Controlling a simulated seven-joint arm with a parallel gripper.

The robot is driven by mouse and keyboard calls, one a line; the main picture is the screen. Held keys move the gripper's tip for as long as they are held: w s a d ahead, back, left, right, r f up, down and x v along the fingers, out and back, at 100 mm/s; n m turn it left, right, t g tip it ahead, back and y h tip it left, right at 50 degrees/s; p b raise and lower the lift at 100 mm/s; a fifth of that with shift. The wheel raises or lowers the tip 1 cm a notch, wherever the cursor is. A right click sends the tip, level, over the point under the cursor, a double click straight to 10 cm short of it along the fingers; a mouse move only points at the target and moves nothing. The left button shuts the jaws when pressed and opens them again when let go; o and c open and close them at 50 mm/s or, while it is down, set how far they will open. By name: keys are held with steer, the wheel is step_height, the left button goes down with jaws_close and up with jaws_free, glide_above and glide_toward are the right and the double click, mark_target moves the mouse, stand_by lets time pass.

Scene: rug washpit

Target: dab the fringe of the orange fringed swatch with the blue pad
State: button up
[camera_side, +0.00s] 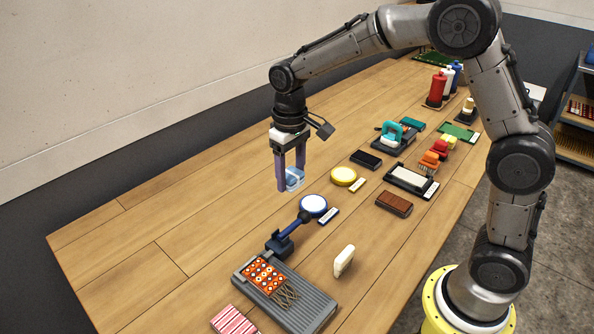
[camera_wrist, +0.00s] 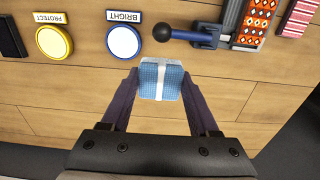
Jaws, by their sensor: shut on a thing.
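My gripper (camera_side: 291,183) is shut on the blue pad (camera_side: 295,176), a small blue block with a white band across it. The wrist view shows the pad (camera_wrist: 160,82) between the fingertips (camera_wrist: 160,80). My gripper holds it above bare table, up and left of the white disc. The orange fringed swatch (camera_side: 264,276) has a dark and white pattern and lies on a grey ribbed board (camera_side: 312,307). Its tan fringe (camera_side: 287,294) spreads loosely toward the lower right. In the wrist view the swatch (camera_wrist: 250,22) is at the top right, and its fringe is not visible.
A blue-rimmed white disc (camera_side: 313,204), labelled BRIGHT (camera_wrist: 124,16), and a dark blue handled clamp (camera_side: 281,243) lie between pad and swatch. A yellow disc (camera_side: 343,176) and cream block (camera_side: 344,260) are nearby. A red-striped swatch (camera_side: 233,321) is in front. The left table is clear.

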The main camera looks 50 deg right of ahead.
steer(key=s+a, duration=0.7)
steer(key=a, duration=0.4)
glide_above(290, 299)
step_height(290, 299, down, 4)
steer(key=shift+f, duration=2.6)
steer(key=shift+f, duration=0.6)
step_height(290, 299, up, 7)
stand_by(0.5)
stand_by(0.6)
